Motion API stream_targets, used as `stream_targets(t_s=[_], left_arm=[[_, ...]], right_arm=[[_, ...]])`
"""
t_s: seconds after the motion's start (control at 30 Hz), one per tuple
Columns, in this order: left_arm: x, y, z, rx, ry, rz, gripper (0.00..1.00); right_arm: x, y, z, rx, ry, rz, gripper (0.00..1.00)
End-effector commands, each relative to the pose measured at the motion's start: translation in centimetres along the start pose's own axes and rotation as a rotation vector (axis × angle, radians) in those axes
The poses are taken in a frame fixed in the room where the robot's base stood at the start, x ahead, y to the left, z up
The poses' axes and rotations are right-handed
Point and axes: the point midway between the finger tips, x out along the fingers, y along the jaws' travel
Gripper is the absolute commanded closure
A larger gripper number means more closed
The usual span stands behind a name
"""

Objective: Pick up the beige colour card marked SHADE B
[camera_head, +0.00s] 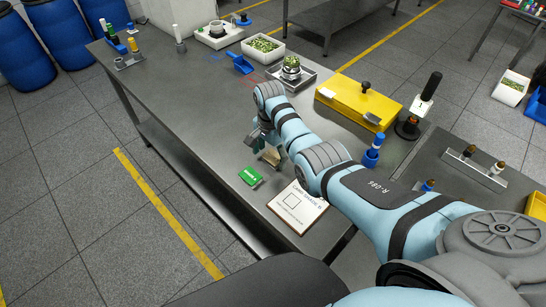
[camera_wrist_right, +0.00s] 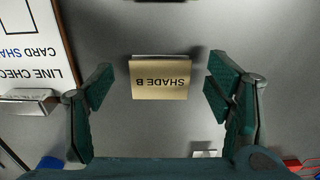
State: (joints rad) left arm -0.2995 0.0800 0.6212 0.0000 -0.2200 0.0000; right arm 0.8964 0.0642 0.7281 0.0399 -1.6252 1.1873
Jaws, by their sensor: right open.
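The beige card marked SHADE B (camera_wrist_right: 160,80) shows in the right wrist view, its lettering upside down, with a pale strip along its top edge. In the head view the beige card (camera_head: 271,157) is on the grey table beside my right gripper (camera_head: 262,141), which partly covers that area. My right gripper (camera_wrist_right: 160,90) is open, with one finger on each side of the card and a visible gap on both sides. Nothing is held in it. My left gripper is not in view.
A green card (camera_head: 250,176) lies close to the beige card, and a white board (camera_head: 298,208) with a printed square lies nearer the table's front edge. The table's left middle is clear.

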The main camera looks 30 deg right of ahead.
Motion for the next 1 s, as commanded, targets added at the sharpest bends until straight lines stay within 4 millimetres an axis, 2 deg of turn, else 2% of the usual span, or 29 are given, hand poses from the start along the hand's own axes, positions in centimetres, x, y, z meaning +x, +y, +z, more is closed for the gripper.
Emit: stream_targets(t_s=[0.43, 0.47, 0.67, 1.0], left_arm=[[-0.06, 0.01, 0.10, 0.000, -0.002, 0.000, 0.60], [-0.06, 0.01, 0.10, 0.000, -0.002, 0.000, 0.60], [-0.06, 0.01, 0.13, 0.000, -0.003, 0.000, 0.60], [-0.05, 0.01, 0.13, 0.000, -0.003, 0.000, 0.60]], right_arm=[[0.30, 0.00, 0.02, 0.000, 0.000, 0.000, 0.27], [0.30, 0.00, 0.02, 0.000, 0.000, 0.000, 0.28], [0.30, 0.00, 0.02, 0.000, 0.000, 0.000, 0.60], [0.27, 0.00, 0.01, 0.000, 0.000, 0.000, 0.59]])
